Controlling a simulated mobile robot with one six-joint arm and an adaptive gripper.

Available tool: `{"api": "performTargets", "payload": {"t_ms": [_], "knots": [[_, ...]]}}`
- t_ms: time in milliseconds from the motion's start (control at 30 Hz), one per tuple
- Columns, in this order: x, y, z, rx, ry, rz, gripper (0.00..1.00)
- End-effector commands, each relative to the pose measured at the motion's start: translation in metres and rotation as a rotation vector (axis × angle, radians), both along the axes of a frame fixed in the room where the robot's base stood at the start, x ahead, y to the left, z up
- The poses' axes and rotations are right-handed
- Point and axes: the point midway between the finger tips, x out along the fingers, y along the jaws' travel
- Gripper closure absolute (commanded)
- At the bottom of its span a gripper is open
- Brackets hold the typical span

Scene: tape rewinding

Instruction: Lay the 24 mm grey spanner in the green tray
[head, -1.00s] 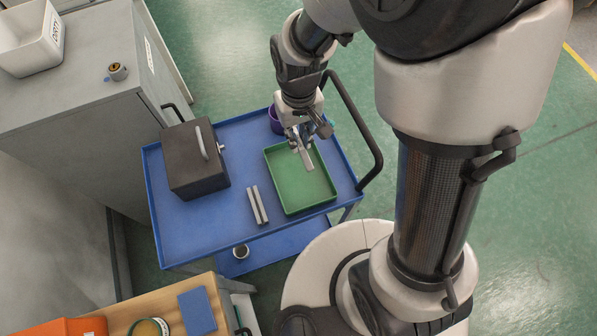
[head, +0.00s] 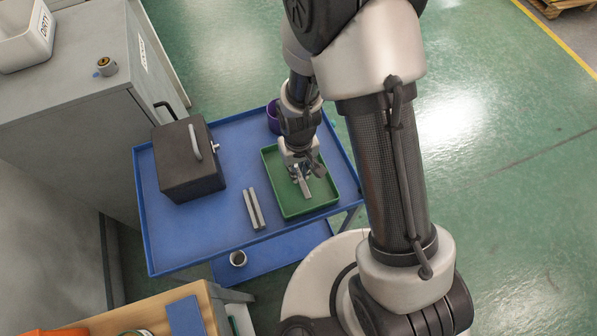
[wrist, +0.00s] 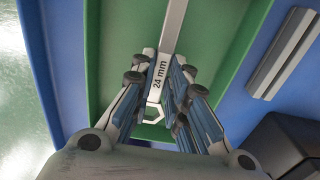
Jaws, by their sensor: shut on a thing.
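The grey spanner (wrist: 171,32), marked "24 mm", is held between the fingers of my gripper (wrist: 165,100) in the wrist view. Its ring end shows below the fingers and its shaft runs up out of the picture. In the head view my gripper (head: 302,172) is over the green tray (head: 289,210), with the spanner (head: 306,190) pointing down the picture inside the tray's outline. The tray lies on the blue trolley top. I cannot tell whether the spanner touches the tray floor.
A grey two-bar block (head: 254,208) lies left of the tray on the blue trolley (head: 190,235). A dark box with a handle (head: 188,165) stands further left. A purple container (head: 272,116) is behind the tray.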

Motion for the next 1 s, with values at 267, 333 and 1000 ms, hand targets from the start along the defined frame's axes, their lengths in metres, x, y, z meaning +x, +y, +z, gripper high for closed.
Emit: {"api": "performTargets", "payload": {"t_ms": [267,333,1000], "knots": [[0.0002,0.0000,-0.0162,0.000,-0.001,0.000,1.00],[0.0002,0.0000,-0.0161,0.000,-0.001,0.000,1.00],[0.0000,0.0000,-0.0191,0.000,0.000,0.000,0.65]]}}
